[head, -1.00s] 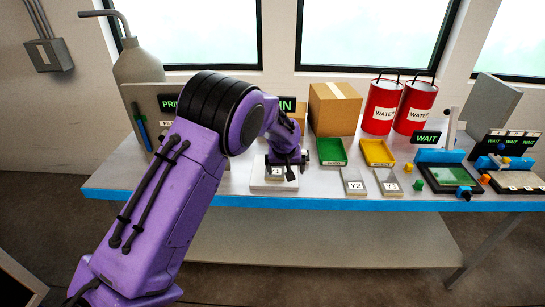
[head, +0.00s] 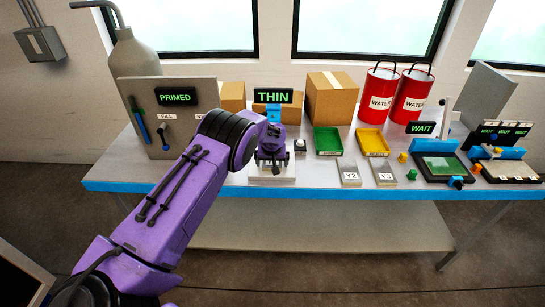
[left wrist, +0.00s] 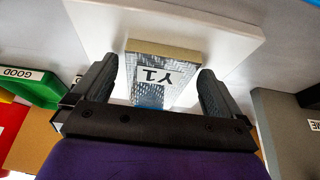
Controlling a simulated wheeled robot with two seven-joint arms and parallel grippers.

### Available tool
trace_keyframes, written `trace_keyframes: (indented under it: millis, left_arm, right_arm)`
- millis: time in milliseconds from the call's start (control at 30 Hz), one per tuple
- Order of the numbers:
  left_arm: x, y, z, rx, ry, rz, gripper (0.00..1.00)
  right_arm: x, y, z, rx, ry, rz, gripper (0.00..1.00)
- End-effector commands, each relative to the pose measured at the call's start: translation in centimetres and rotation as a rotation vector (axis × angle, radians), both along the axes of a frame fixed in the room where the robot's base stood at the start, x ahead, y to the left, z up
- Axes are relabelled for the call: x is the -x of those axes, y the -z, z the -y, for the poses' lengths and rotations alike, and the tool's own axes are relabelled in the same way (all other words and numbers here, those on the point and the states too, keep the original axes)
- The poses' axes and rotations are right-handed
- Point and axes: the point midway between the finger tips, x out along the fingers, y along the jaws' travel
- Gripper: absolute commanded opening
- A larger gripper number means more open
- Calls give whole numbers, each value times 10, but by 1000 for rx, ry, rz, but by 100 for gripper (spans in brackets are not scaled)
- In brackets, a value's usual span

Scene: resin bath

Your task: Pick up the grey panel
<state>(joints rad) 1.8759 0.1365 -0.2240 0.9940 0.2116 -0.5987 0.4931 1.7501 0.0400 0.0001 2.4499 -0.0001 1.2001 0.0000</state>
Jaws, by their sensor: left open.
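A grey panel (left wrist: 168,68) with a white label Y1 lies on a white block (left wrist: 228,28) in the left wrist view. My left gripper (left wrist: 157,78) is open, with one dark finger on each side of this panel. The fingers do not look closed on it, and I cannot tell whether they touch it. In the head view my left gripper (head: 272,160) points down over the white block (head: 285,172) and hides most of the panel. Two other grey panels, Y2 (head: 348,168) and Y3 (head: 382,167), lie to the right. My right gripper is not in view.
A THIN sign (head: 273,96) and a PRIMED sign (head: 175,97) stand behind my arm. A green tray (head: 328,153), a yellow tray (head: 373,154), cardboard box (head: 333,104) and red water buckets (head: 380,86) are right. The blue front edge (head: 300,190) is close.

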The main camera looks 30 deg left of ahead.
Motion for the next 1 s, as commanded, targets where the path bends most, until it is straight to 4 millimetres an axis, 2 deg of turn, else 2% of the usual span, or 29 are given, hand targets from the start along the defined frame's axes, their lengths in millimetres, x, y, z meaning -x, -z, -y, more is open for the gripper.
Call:
trace_keyframes:
  millis: [67,233,300,533,667,767,1000]
  left_arm:
    - [0,0,0,0,0,0,100]
    - [0,0,0,0,0,0,48]
    - [0,0,0,-1,0,1,41]
    - [0,-2,0,-1,0,1,41]
    - [-1,-12,0,-1,0,3,41]
    - [-1,-32,0,-1,0,5,41]
    - [39,-93,41,-3,3,4,41]
  right_arm:
    - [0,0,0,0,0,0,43]
    - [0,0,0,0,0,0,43]
    - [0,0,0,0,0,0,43]
    - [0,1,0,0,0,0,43]
    - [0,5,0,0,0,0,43]
    - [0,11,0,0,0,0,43]
    - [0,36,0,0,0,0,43]
